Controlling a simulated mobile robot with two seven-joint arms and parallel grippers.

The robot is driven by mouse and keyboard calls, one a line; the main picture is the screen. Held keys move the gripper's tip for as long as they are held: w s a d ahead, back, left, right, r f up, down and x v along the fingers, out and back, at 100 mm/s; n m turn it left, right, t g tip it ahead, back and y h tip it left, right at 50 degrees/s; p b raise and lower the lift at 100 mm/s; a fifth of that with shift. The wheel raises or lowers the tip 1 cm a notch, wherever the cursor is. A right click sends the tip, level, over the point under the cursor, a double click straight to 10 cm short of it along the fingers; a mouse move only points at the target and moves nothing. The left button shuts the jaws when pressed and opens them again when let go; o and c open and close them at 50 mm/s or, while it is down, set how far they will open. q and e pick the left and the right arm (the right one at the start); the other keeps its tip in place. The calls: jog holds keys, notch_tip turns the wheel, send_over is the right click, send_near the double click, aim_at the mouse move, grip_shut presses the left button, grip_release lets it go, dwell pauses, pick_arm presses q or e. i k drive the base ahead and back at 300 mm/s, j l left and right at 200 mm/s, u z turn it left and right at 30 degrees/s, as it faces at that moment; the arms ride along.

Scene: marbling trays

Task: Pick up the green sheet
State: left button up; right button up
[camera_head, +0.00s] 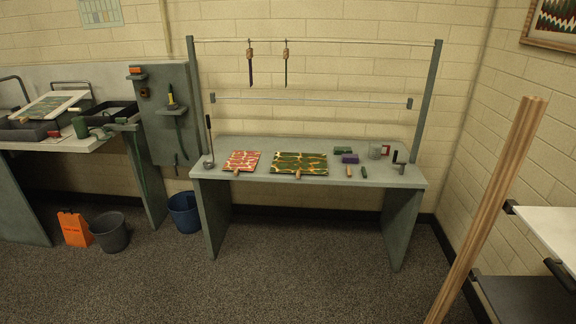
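A green sheet with an orange and cream marbled pattern (300,160) lies flat on the grey table (400,183) against the far wall. A small wooden clip or handle (298,174) sits at its front edge. A red and cream marbled sheet (242,160) lies to its left, with a similar wooden piece at its front. Neither of my grippers shows in the head view.
Small items, including a purple block (350,158) and a grey cup (375,151), stand right of the green sheet. A rail above holds two hanging tools. A wooden post (495,205) rises at right. Buckets (110,232) and an orange sign (75,229) stand at left. The floor before the table is clear.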

aim_at(283, 162)
jog(key=i+l+u, duration=0.25)
jog(key=i, duration=0.25)
jog(key=i+l+u, duration=0.25)
jog(key=i, duration=0.25)
jog(key=i+l+u, duration=0.25)
jog(key=i, duration=0.2)
